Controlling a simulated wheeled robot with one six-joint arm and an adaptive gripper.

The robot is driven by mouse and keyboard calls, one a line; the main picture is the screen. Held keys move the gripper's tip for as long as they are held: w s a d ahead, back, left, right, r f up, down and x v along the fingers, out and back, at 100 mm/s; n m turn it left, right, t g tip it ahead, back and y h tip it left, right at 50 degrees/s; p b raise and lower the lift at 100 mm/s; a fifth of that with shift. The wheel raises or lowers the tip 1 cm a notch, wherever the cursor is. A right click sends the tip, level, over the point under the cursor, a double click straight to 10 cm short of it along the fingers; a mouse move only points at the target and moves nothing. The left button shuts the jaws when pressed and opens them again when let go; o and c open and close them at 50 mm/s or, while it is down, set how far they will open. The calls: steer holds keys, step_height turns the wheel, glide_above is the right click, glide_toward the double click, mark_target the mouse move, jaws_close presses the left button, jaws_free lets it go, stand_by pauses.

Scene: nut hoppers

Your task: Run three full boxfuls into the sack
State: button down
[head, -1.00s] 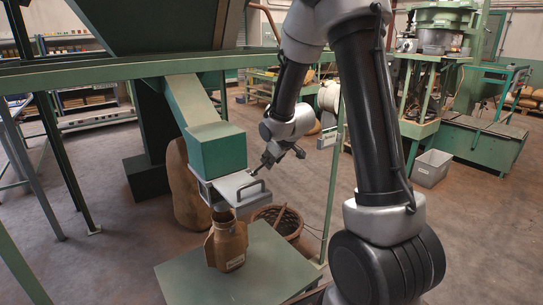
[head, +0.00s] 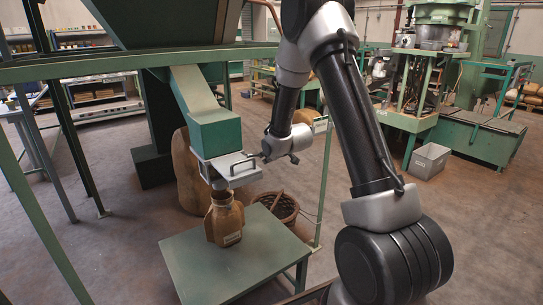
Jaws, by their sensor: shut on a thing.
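The green box (head: 216,132) hangs at the lower end of the sloping chute (head: 192,90), under the large hopper (head: 165,22). Pale metal slide plates (head: 232,170) stick out below it toward the right, with a dark bail handle (head: 243,164) on the near side. My gripper (head: 265,158) is at the plates' far right edge, shut on what looks like a slide handle; the grip itself is small and partly hidden. The brown sack (head: 225,222) stands upright on the green table (head: 205,270), its neck under the box's outlet.
A wicker basket (head: 278,207) stands on the floor behind the table. A big brown sack (head: 188,168) leans behind the chute. Green frame posts stand left and right of the table.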

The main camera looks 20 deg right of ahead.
step_height(320, 180, down, 9)
steer(key=s, duration=0.1)
steer(key=shift+s+r, duration=0.15)
steer(key=shift+s, duration=0.25)
stand_by(0.3)
steer(key=shift+d, duration=0.1)
steer(key=c, duration=1.1)
jaws_free()
steer(key=shift+w, duration=0.1)
steer(key=shift+r, duration=0.1)
steer(key=v, duration=1.2)
